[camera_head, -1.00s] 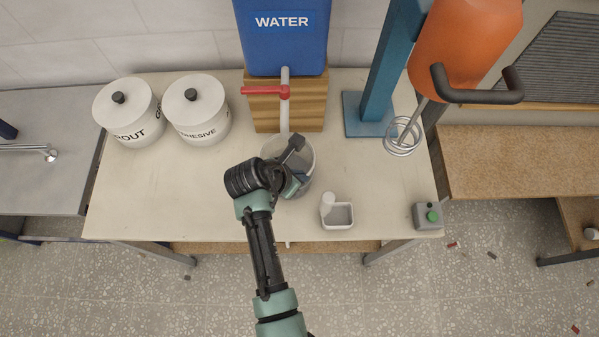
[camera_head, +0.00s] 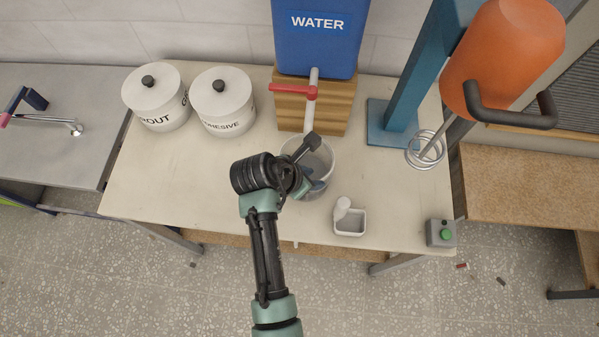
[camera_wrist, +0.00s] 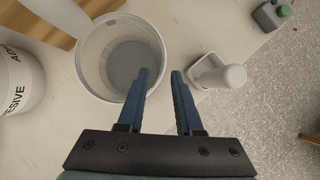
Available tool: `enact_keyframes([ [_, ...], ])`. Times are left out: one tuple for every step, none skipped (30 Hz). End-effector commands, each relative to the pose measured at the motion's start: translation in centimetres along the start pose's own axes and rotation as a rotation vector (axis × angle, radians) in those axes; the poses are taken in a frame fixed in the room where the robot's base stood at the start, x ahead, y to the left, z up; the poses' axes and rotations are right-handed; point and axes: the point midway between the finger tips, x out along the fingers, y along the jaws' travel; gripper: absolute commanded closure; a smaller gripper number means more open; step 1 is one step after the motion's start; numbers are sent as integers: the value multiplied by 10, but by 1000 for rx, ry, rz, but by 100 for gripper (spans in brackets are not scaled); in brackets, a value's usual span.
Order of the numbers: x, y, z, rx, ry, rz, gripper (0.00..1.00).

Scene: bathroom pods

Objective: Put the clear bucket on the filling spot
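The clear bucket (camera_head: 322,158) stands upright on the table, under the spout of the blue water tank (camera_head: 316,40). It shows from above in the wrist view (camera_wrist: 92,62), with a greyish bottom. My gripper (camera_wrist: 160,72) is open above the bucket's near right side. In the wrist view its left finger overlaps the bucket's opening and its right finger lies outside the rim. I cannot tell whether either finger touches the wall. In the head view my wrist hides part of the bucket's near left side. No mark for the filling spot shows.
A red tap handle (camera_head: 293,91) is on the spout, before a wooden block (camera_head: 287,115). White grout (camera_head: 156,97) and adhesive (camera_head: 222,102) pots stand left. A small white tray (camera_head: 349,224), a green-button box (camera_head: 441,233) and an orange mixer (camera_head: 503,55) are right.

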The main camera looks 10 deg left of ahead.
Motion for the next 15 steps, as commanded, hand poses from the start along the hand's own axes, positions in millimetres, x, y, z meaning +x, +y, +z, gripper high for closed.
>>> enact_keyframes([
  [-12,2,0,-1,-3,5,66],
  [-18,1,0,-1,-3,4,66],
  [-26,1,0,-1,-2,4,66],
  [-32,2,0,-1,-3,5,66],
  [-39,2,0,-1,-3,5,66],
  [-46,1,0,-1,-3,4,66],
  [-52,1,0,-1,-2,4,66],
  [-57,1,0,-1,-2,4,66],
  [-63,1,0,-1,-1,3,66],
  [-68,2,0,-1,-2,4,66],
  [-71,1,0,-1,-1,2,66],
  [-76,1,0,0,-2,3,66],
  [-78,1,0,0,-2,2,66],
  [-80,1,0,0,-1,1,66],
  [-83,1,0,0,-2,1,66],
])
